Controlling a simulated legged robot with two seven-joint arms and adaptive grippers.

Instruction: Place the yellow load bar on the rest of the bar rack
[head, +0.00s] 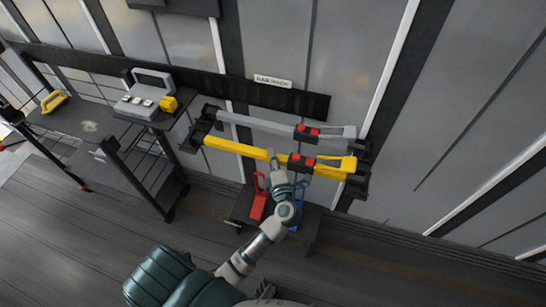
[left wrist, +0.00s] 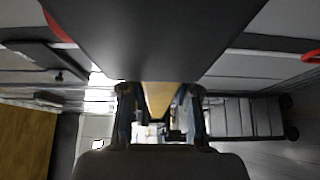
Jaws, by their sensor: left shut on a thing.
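The yellow load bar (head: 236,147) is long, with a black and red middle part and a forked right end. It lies roughly level in front of the bar rack (head: 286,99), a dark wall rail with a nameplate and bracket arms at both sides. Its left end is close to the left bracket (head: 190,143) and its right end close to the right bracket (head: 358,188). I cannot tell whether it touches them. My left gripper (head: 275,160) is shut on the bar near its middle. In the left wrist view, the yellow bar (left wrist: 160,97) shows between my fingers (left wrist: 160,112).
A grey bar (head: 255,123) sits on the rack above and behind the yellow one. Below stand a red item (head: 258,203) and a blue item (head: 297,205). A cart (head: 100,130) at left carries a grey case (head: 144,104) and a yellow block (head: 169,104). The floor in front is clear.

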